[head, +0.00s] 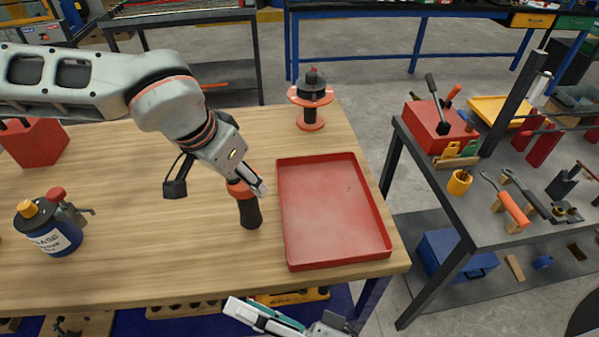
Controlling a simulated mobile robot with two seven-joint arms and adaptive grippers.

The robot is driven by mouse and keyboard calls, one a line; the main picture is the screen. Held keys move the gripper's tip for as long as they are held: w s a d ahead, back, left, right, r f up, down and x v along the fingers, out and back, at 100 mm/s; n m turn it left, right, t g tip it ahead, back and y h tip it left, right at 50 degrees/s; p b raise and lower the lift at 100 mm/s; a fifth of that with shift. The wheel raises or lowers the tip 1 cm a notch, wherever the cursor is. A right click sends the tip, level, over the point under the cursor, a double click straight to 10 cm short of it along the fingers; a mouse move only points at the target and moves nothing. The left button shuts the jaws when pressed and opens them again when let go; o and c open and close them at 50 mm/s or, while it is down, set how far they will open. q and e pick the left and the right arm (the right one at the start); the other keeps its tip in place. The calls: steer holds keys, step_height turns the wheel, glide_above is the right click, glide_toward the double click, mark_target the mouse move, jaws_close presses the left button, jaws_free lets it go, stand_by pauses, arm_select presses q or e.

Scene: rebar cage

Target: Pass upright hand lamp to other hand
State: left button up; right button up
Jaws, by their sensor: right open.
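The hand lamp (250,212) has a black handle and an orange upper part. It is upright over the wooden table, just left of the red tray; I cannot tell whether its lower end touches the table. My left gripper (252,184) comes down from the upper left and is shut on the lamp's orange upper part, hiding its top. My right gripper (268,318) is at the bottom edge of the head view, in front of the table. It is open and empty, apart from the lamp, and partly cut off by the frame.
An empty red tray (334,252) lies on the table's right side. A black and orange spool-like object (311,97) stands behind it. A blue canister (52,232) and a red box (35,142) are at left. A grey tool bench (476,205) stands at right. The wood left of the lamp is clear.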

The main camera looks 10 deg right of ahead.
mark_target(243, 189)
arm_select(q)
steer(key=shift+w, duration=0.1)
arm_select(e)
steer(key=w+d+r+n+g, duration=0.1)
steer(key=w+n+g, duration=0.1)
steer(key=w+n, duration=0.1)
steer(key=w+d+r+n+g, duration=0.1)
steer(key=w+n+g, duration=0.1)
steer(key=n, duration=0.3)
steer(key=w+d+r+n+g+y, duration=0.1)
steer(key=w+r+n+g, duration=0.1)
steer(key=w+n, duration=0.2)
steer(key=shift+d+g, duration=0.1)
steer(key=shift+g, duration=0.3)
steer(key=w+d+r+n+h, duration=0.3)
steer(key=w+d+r+n, duration=0.45)
steer(key=w, duration=0.25)
steer(key=shift+m+g, duration=0.4)
steer(key=shift+m, duration=0.05)
steer(key=x, duration=1.1)
steer(key=shift+s, duration=0.1)
steer(key=c, duration=1.4)
arm_select(q)
steer(key=o, duration=1.8)
arm_select(e)
steer(key=shift+s+r, duration=0.1)
steer(key=shift+r, duration=0.05)
steer(key=shift+c, duration=0.2)
